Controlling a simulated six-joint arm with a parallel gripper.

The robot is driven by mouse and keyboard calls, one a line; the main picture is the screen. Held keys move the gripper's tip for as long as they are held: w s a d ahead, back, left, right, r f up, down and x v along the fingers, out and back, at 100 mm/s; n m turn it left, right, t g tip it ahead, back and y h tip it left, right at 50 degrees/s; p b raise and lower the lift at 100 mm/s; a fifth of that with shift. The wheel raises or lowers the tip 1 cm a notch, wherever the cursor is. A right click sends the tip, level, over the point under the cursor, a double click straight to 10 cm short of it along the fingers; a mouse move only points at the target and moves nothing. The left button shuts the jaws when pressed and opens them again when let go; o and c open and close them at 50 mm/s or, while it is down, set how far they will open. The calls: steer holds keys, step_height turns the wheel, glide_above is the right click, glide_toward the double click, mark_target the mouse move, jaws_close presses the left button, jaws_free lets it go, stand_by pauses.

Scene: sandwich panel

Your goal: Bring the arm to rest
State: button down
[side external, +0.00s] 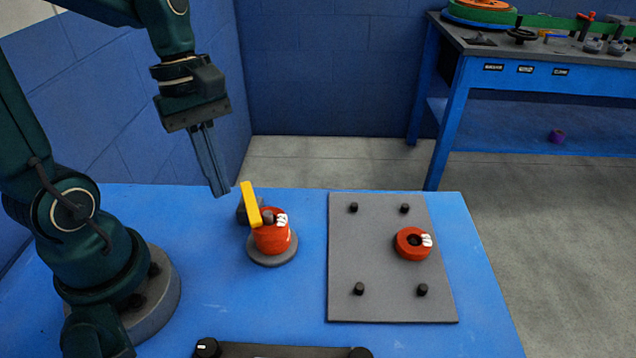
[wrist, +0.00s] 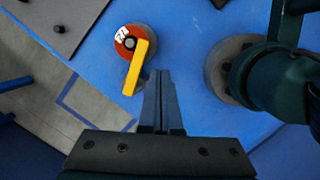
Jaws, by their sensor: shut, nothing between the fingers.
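My gripper (side external: 222,192) is shut and empty. It hangs above the blue table (side external: 215,285), left of a red cylinder (side external: 271,238) with a yellow lever on top. In the wrist view my gripper's fingers (wrist: 161,74) lie together, pointing away from the camera. The yellow lever (wrist: 136,68) shows beside their tips there, apart from them in the picture. The red cylinder stands upright on a round grey base (side external: 268,259), with white marks on its side.
A grey panel (side external: 380,308) with several black pegs lies at the right, bearing a red ring (side external: 402,246). A dark bar (side external: 285,351) lies at the front edge. A blue workbench (side external: 452,110) stands behind at the right. The table between the cylinder and my base is clear.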

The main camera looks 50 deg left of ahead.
steer(key=shift+d, duration=0.1)
steer(key=shift+s+d+r+m+t+y, duration=0.35)
steer(key=shift+r+m+t, duration=0.55)
steer(key=shift+m, duration=1.85)
steer(key=shift+s+d+r+m+t+y, duration=0.2)
steer(key=shift+d+r+m+t+y, duration=0.65)
steer(key=shift+m, duration=1.85)
steer(key=shift+s+d+r+m+t+y, duration=0.1)
steer(key=shift+s+r+m+t+y, duration=0.25)
steer(key=shift+m+t, duration=1.65)
steer(key=shift+w+r+m+g, duration=0.1)
steer(key=shift+m+g, duration=0.65)
